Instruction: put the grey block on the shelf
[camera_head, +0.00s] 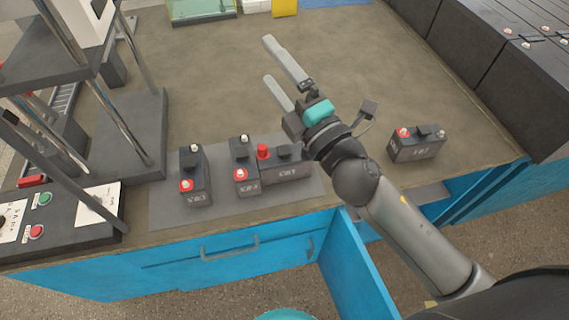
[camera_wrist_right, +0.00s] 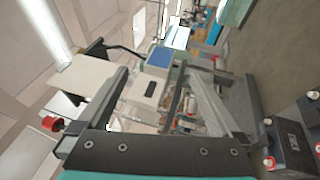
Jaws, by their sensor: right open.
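Several dark grey battery-like blocks with red and white terminals are on the bench in the head view. A left block (camera_head: 195,176), a middle block (camera_head: 243,166) and a block turned sideways (camera_head: 286,163) stand close together on a grey mat. Another block (camera_head: 418,145) stands apart at the right. I cannot tell which one is the grey block of the task. A grey stand with metal posts (camera_head: 125,150) is at the left; I cannot tell if it is the shelf. My right gripper (camera_head: 270,61) is open and empty, beyond the blocks. My left gripper is not seen.
The grey mat (camera_head: 160,210) lies near the bench's front edge. A control box (camera_head: 80,218) with buttons is at the left. Dark cabinets (camera_head: 515,90) border the right side. A blue door (camera_head: 352,265) hangs open below the bench.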

